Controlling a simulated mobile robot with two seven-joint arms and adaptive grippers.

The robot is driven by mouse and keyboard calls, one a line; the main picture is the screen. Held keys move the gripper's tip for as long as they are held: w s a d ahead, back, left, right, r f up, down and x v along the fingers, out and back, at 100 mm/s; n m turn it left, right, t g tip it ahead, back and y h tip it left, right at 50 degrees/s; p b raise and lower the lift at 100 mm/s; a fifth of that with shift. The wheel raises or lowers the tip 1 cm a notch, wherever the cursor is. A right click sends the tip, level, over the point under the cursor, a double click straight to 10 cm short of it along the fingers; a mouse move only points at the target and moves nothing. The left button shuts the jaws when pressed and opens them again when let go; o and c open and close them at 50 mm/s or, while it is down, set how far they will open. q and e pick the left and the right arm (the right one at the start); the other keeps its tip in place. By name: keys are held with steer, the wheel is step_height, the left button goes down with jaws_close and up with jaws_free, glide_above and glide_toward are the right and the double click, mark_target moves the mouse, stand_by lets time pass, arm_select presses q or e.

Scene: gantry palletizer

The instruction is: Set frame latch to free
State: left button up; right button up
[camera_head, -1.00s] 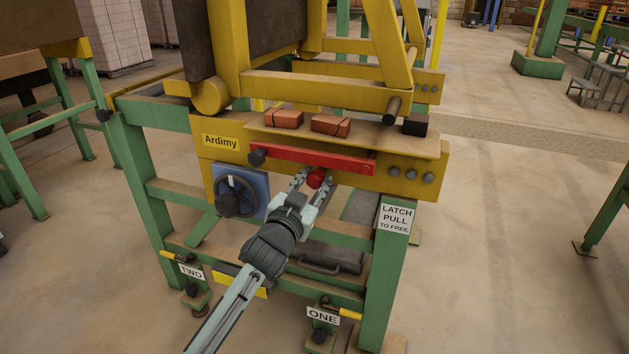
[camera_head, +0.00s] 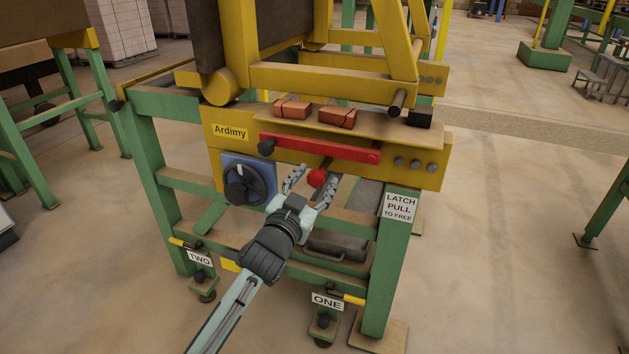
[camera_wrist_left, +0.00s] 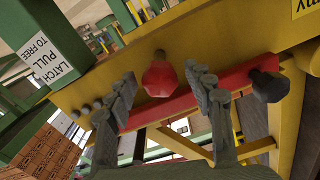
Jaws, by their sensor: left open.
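The frame latch is a red bar (camera_head: 330,149) across the front of the yellow beam, with a round red knob (camera_head: 317,178) standing out below it on a short dark stem. My left gripper (camera_head: 314,181) is open, with one finger on each side of the knob and gaps between. In the left wrist view the knob (camera_wrist_left: 160,75) lies between the spread fingertips, in front of the red bar (camera_wrist_left: 190,100). The sign "LATCH PULL TO FREE" (camera_head: 399,207) is on the green post at right. My right gripper is not in view.
A blue panel with a dark rotary handle (camera_head: 250,180) is close left of the gripper. Red bricks (camera_head: 292,108) lie on the ledge above the latch. Stands marked TWO (camera_head: 200,259) and ONE (camera_head: 327,300) are low in front. Open floor lies to the right.

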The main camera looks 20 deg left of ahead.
arm_select(q)
steer(key=s, duration=1.2)
steer(key=shift+a, duration=0.2)
steer(key=s+a+f+n+g+y+p, duration=0.1)
steer(key=s+a+f+g, duration=0.2)
steer(key=f, duration=0.6)
steer(key=s+a+f+n+g+y, duration=0.15)
steer(key=s+f+g, duration=0.3)
steer(key=f, duration=0.45)
steer(key=s+a+f+g+p, duration=0.1)
steer(key=s+a+f+g, duration=0.1)
steer(key=s+f+g, duration=0.5)
steer(key=s+f, duration=0.5)
steer(key=s, duration=0.1)
steer(key=shift+s+m, duration=0.35)
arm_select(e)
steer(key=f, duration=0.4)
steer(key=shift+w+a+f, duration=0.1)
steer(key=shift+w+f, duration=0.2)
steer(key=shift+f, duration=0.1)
